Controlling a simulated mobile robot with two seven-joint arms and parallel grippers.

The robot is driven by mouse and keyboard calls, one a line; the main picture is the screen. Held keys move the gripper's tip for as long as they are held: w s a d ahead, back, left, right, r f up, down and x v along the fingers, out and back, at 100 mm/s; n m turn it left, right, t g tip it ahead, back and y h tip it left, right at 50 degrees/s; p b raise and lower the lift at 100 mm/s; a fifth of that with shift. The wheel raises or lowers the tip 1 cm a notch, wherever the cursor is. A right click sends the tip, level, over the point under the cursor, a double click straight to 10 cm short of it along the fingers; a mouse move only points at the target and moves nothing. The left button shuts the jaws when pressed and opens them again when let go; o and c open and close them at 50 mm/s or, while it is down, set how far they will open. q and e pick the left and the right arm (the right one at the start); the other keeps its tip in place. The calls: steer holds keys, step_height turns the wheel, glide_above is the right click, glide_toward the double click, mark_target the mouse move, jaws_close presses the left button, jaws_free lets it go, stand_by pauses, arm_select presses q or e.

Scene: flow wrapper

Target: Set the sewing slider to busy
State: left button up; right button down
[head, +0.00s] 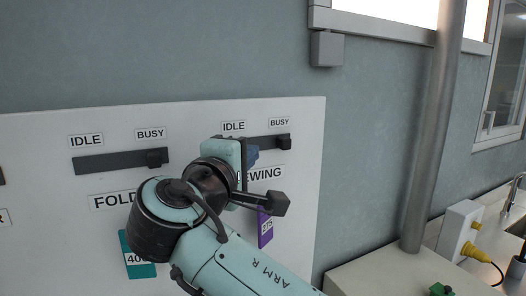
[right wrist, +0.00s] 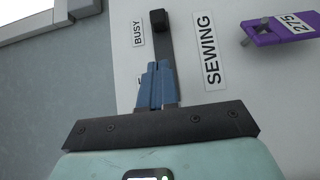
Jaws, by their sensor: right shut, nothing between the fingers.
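The sewing slider is a dark horizontal track (head: 265,144) on the white board, under an IDLE label at its left and a BUSY label at its right. Its black knob (head: 284,142) sits at the right end, under BUSY. In the right wrist view the knob (right wrist: 158,20) is at the top end of the track, beside the BUSY label. My right gripper (head: 254,154) has its blue fingers shut and empty, over the track's left part. In the right wrist view the fingertips (right wrist: 157,66) are apart from the knob. My left gripper is out of view.
A second slider's knob (head: 157,157) sits under its own BUSY label, at the left. A purple tag (head: 266,228) hangs below the SEWING label, close to my right wrist. A teal tag (head: 136,262) hangs at the left. A grey pipe (head: 432,130) stands right of the board.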

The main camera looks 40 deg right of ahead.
steer(key=v, duration=0.6)
steer(key=shift+s+f+b, duration=0.25)
steer(key=shift+s+b, duration=0.05)
steer(key=shift+b, duration=0.05)
